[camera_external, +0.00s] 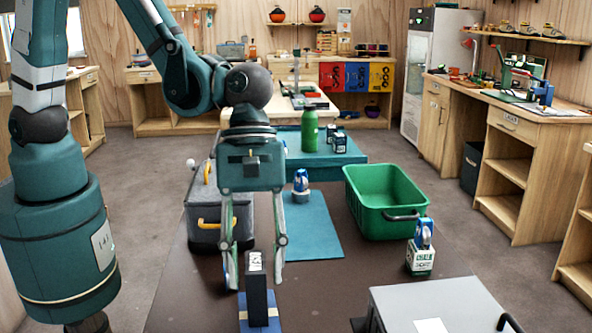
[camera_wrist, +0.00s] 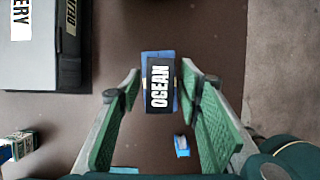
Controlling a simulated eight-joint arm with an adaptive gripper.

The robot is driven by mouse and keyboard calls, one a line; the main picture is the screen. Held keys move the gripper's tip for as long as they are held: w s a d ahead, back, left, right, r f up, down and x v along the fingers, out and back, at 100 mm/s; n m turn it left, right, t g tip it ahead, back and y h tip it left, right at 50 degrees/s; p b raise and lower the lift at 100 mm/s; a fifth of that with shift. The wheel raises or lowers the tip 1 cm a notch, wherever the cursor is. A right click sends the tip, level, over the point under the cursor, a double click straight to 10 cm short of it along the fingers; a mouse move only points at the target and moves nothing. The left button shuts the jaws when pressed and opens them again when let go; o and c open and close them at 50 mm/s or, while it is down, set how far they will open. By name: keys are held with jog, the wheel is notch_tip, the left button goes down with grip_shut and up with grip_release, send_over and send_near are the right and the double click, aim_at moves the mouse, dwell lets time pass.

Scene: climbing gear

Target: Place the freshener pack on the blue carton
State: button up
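The freshener pack (camera_external: 256,283) is a slim black box with a white label, standing upright. In the wrist view the fingertips (camera_wrist: 158,82) are on either side of the pack, with gaps showing.
A grey case (camera_external: 440,308) stands at the front right. A green and white box (camera_external: 420,258), a green crate (camera_external: 385,200) and a grey cooler (camera_external: 210,212) stand around the table. A small blue item (camera_wrist: 181,145) lies near the fingers. The table left of the carton is clear.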

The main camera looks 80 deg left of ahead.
jog(key=shift+v, duration=3.05)
jog(key=shift+a, duration=0.1)
jog(key=shift+a+r, duration=0.2)
jog(key=shift+a, duration=0.05)
jog(key=s+a+r+m+t+y, duration=0.1)
jog(key=s+a+r+m, duration=0.3)
jog(key=a, duration=0.7)
jog(key=s+a+r+m+t+y, duration=0.2)
jog(key=a+r+m, duration=0.5)
jog(key=a, duration=0.4)
jog(key=s+a+r+m+t+y, duration=0.1)
jog(key=s+a+r+m+t, duration=0.3)
jog(key=a, duration=0.8)
jog(key=s+r+m, duration=0.1)
jog(key=s+m, duration=0.1)
jog(key=m, duration=0.1)
jog(key=shift+s+r, duration=0.3)
jog(key=shift+s, duration=0.05)
